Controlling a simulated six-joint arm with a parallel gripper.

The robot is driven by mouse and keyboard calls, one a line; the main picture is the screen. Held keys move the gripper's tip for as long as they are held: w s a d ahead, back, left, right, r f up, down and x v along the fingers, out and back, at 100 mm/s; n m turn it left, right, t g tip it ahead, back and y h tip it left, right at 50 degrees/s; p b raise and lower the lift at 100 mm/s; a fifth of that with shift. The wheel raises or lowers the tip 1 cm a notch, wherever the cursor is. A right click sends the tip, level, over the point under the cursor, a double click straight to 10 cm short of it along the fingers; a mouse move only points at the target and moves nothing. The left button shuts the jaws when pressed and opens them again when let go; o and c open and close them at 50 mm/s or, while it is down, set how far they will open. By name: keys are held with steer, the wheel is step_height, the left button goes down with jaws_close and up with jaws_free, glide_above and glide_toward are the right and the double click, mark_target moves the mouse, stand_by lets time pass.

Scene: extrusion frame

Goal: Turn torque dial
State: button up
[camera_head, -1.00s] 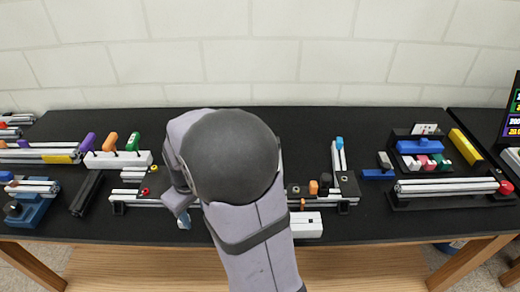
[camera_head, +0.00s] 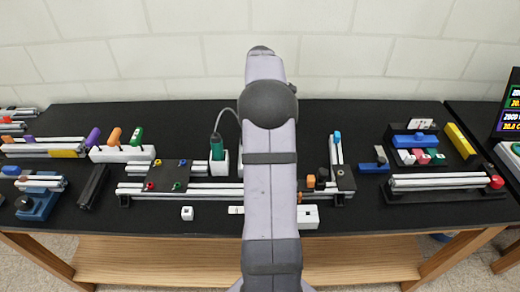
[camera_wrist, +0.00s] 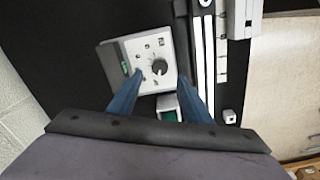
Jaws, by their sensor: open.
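In the wrist view a light grey control box (camera_wrist: 137,48) with printed marks on its face carries a round dark dial (camera_wrist: 159,67). My gripper (camera_wrist: 161,76) is open, its two blue fingers spread with the dial between and beyond their tips in the picture. Whether they touch the box or dial I cannot tell. A small green display or light shows on the box's left part. In the head view my arm hides the box and the gripper.
Aluminium rails with a black plate (camera_head: 168,175) lie further left. A rail with orange and black blocks lies right. A small white cube (camera_head: 187,213) sits in front.

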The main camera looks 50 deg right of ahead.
steer(key=shift+f+p, duration=1.25)
steer(key=shift+f, duration=2.35)
steer(key=c, duration=1.1)
